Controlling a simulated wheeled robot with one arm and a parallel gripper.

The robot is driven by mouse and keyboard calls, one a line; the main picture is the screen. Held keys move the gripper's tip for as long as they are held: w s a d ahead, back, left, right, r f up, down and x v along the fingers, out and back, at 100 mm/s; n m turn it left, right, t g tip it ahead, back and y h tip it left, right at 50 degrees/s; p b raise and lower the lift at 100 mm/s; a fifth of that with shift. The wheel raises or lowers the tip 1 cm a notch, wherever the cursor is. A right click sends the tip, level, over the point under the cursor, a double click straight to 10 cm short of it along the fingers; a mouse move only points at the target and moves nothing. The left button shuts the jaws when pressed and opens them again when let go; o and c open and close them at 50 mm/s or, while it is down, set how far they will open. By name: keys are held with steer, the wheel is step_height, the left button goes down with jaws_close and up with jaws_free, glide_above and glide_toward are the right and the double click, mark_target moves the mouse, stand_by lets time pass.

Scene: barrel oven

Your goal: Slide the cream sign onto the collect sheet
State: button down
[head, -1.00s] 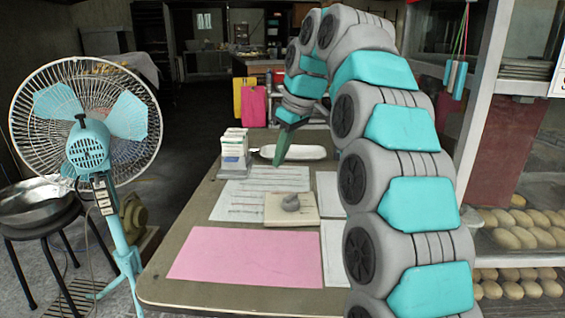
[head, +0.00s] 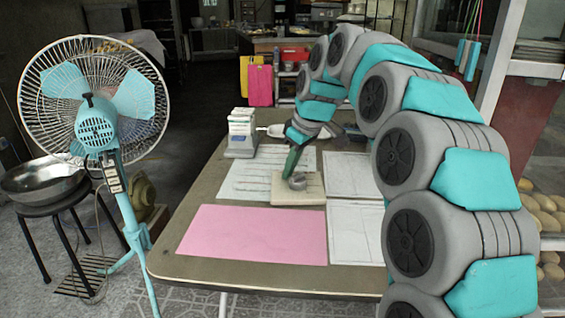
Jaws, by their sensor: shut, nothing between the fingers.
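The cream sign (head: 312,193) is a flat cream block with a grey rounded piece (head: 297,181) on top. It lies on the table, behind the pink sheet (head: 250,235) and apart from it. The pink sheet appears to be the collect sheet; I cannot read any label on it. My gripper (head: 289,175) is shut and empty, its green fingers pointing down at the far left side of the grey piece. I cannot tell whether they touch it. The sign partly covers a white lined sheet (head: 242,178).
White sheets (head: 350,172) (head: 355,235) lie right of the sign. A fan (head: 95,120) stands left of the table. The pink sheet is clear.

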steer(key=shift+s+d, duration=0.1)
steer(key=shift+d, duration=0.1)
steer(key=s+d+b, duration=0.1)
steer(key=s+d, duration=0.1)
steer(key=d, duration=0.2)
steer(key=s+d+b, duration=0.1)
steer(key=s+d, duration=0.2)
steer(key=d, duration=0.1)
steer(key=s+d+b, duration=0.1)
steer(key=s+d, duration=0.2)
steer(key=d, duration=0.1)
steer(key=shift+s+d+b, duration=0.15)
steer(key=shift+d+b, duration=0.15)
steer(key=shift+b, duration=0.1)
